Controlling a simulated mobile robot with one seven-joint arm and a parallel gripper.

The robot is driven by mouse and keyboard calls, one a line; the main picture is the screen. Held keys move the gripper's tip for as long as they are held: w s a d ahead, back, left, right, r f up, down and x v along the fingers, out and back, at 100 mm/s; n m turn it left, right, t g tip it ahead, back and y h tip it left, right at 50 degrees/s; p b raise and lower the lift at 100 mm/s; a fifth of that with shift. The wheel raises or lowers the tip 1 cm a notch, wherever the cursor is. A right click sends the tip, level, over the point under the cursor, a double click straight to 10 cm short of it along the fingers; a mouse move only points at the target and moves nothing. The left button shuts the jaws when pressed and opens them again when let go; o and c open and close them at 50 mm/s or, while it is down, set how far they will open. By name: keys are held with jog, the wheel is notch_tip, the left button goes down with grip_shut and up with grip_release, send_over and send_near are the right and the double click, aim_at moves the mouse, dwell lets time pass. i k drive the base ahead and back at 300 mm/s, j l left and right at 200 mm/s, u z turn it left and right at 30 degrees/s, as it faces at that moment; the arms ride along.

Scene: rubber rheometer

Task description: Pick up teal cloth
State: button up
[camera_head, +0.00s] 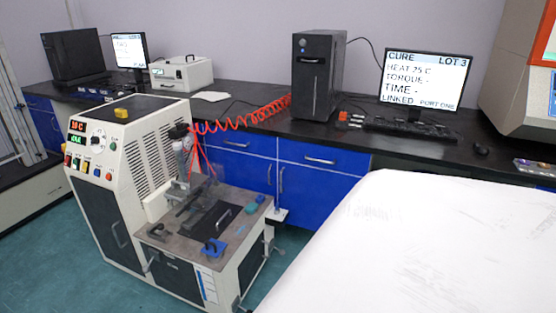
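A small teal piece (250,209), likely the teal cloth, lies near the right edge of the rheometer's worktop (232,236). A second small teal-blue item (260,199) is just behind it, and I cannot tell whether the two touch. Both are too small to show folds or texture. My gripper is not in view, so its place relative to the cloth does not show.
On the worktop are a dark plate with a handle (210,221) and a blue item (214,247). The rheometer's tall cabinet (135,150) stands left of the worktop. A red coiled hose (245,118) runs to the black bench behind, which holds computers. Teal floor shows in front.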

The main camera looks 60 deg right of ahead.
aim_at(251, 207)
jog(key=z, duration=1.5)
jog(key=i+l+u, duration=0.3)
jog(key=i+l, duration=0.4)
jog(key=i, duration=0.35)
jog(key=i+l+u, duration=0.3)
jog(key=i+l, duration=0.65)
